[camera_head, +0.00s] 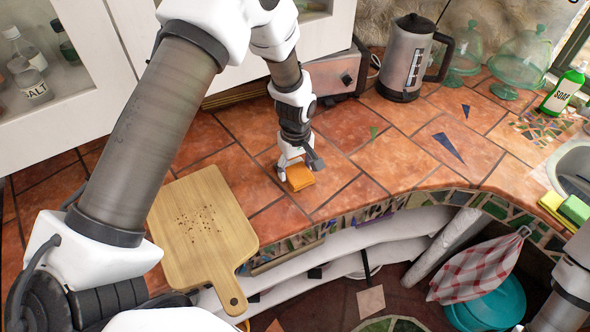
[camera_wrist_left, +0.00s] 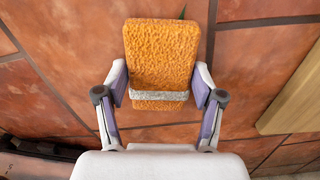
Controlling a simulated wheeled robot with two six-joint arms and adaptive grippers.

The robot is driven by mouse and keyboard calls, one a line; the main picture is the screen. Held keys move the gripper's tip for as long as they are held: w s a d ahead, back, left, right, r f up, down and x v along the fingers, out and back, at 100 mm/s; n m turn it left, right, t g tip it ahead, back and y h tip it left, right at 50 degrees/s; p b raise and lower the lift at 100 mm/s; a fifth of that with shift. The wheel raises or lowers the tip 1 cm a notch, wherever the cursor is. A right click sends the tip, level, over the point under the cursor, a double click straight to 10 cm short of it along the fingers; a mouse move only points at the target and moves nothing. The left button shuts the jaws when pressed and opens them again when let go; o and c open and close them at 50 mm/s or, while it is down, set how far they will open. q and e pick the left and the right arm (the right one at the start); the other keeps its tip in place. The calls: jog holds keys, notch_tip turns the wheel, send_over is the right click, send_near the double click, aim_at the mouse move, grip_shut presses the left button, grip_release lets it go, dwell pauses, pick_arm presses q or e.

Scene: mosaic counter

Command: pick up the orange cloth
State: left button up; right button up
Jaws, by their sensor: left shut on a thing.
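The orange cloth (camera_head: 301,178) is a small, thick orange block near the front edge of the tiled counter, right of the cutting board. In the left wrist view the cloth (camera_wrist_left: 161,50) has a rough face and a grey band across its lower part. My left gripper (camera_head: 295,164) reaches down onto it from above. In the wrist view the left gripper's fingers (camera_wrist_left: 160,92) close on the cloth from both sides. I cannot tell whether the cloth still touches the tiles. My right gripper is out of view.
A wooden cutting board (camera_head: 222,205) with crumbs lies to the left. A toaster (camera_head: 335,72) and a kettle (camera_head: 408,60) stand behind. Glass domes (camera_head: 522,62), a soap bottle (camera_head: 563,90) and sponges (camera_head: 574,208) are at the right. Open tiles lie around the gripper.

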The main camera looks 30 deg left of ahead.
aim_at(296, 169)
pick_arm(q)
jog(key=shift+r, duration=0.1)
jog(key=shift+w+r+b, duration=0.15)
jog(key=shift+r+b, duration=0.25)
jog(key=shift+r, duration=0.15)
notch_tip(296, 169, up, 2)
jog(key=shift+r+b, duration=0.1)
jog(key=shift+b, duration=0.45)
jog(key=s+d+b, duration=0.2)
jog(key=s, duration=0.2)
jog(key=s+d+b, duration=0.1)
jog(key=s, duration=0.4)
jog(key=s+d+r+b, duration=0.1)
jog(key=s+d+b, duration=0.1)
jog(key=s, duration=0.3)
jog(key=shift+s+d+r+b, duration=0.1)
jog(key=shift+s+d+b, duration=0.15)
jog(key=shift+d+b, duration=0.1)
jog(key=shift+s+r, duration=0.15)
jog(key=shift+s, duration=0.15)
jog(key=o, duration=0.3)
jog(key=shift+c, duration=1)
